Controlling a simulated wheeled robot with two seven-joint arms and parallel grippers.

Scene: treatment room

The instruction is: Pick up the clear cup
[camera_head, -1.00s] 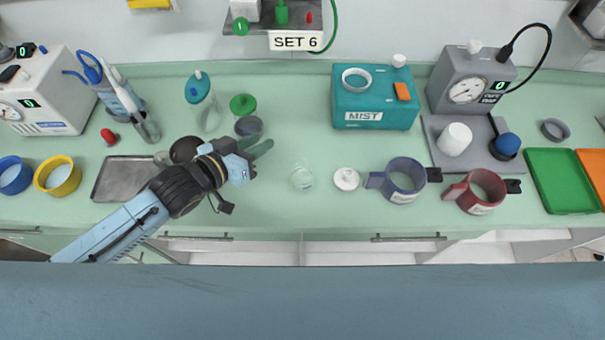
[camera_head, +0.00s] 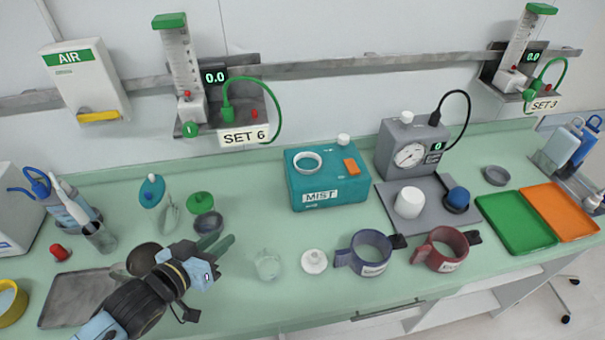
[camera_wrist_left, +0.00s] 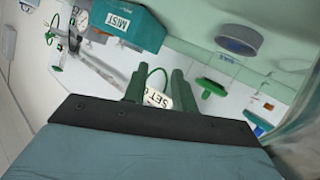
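The clear cup (camera_head: 267,263) stands on the green counter, in the middle of the head view. A white round lid-like piece (camera_head: 314,261) lies just to its right. My left gripper (camera_head: 217,244) is left of the cup and apart from it. Its two green fingers are spread with nothing between them, as the left wrist view (camera_wrist_left: 157,88) also shows. A transparent curved surface at the right edge of the wrist view may be the cup, but I cannot tell. My right gripper is in neither view.
A blue mug (camera_head: 368,254) and a red mug (camera_head: 440,249) stand to the right. The teal MIST box (camera_head: 327,190) is behind. A dark grey cup (camera_head: 208,223) is close behind my left fingers. A metal tray (camera_head: 75,298) lies at left.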

